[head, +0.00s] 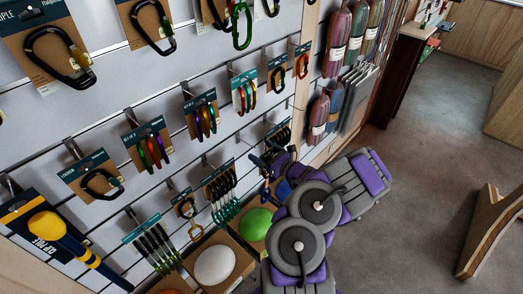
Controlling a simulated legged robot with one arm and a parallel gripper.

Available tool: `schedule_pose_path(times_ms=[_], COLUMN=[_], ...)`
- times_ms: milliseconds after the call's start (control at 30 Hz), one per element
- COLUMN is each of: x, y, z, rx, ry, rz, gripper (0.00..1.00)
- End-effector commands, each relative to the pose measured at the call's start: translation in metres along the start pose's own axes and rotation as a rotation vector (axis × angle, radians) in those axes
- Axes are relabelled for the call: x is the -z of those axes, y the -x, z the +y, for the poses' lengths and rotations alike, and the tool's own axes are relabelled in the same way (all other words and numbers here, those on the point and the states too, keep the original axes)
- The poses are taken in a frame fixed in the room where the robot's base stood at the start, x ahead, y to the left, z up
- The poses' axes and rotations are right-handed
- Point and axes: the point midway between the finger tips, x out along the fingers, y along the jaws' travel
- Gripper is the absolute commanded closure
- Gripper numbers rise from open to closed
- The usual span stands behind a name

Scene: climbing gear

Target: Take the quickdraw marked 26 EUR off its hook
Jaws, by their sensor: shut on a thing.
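Packs of quickdraws on brown cards hang low on the slatted wall: one at the lower left (155,246), one in the middle (222,194) and one farther right (278,134). The price marks are too small to read. My gripper (270,167), at the end of my purple and grey arm, is just below the card of the right-hand pack. It is shut on the lower part of that quickdraw pack, mostly hidden behind my gripper. The card still appears up at its hook.
Carded carabiners (243,90) hang close above and to the left. Rolled bags (337,42) hang on a panel to the right. A white round object (214,264) and a green one (255,223) sit low by the wall. The floor (420,160) at right is clear up to a wooden stand (490,235).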

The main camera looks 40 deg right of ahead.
Motion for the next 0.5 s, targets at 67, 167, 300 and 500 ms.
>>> schedule_pose_path(times_ms=[67, 167, 300, 500], x=[-0.001, -0.001, -0.001, -0.001], y=[0.003, 0.007, 0.012, 0.017], z=[0.000, 0.000, 0.000, 0.001], rx=[0.000, 0.001, 0.000, -0.001], ry=[0.000, 0.000, 0.000, 0.000], rz=[0.000, 0.001, 0.001, 0.001], gripper=[0.42, 0.42, 0.42, 0.42])
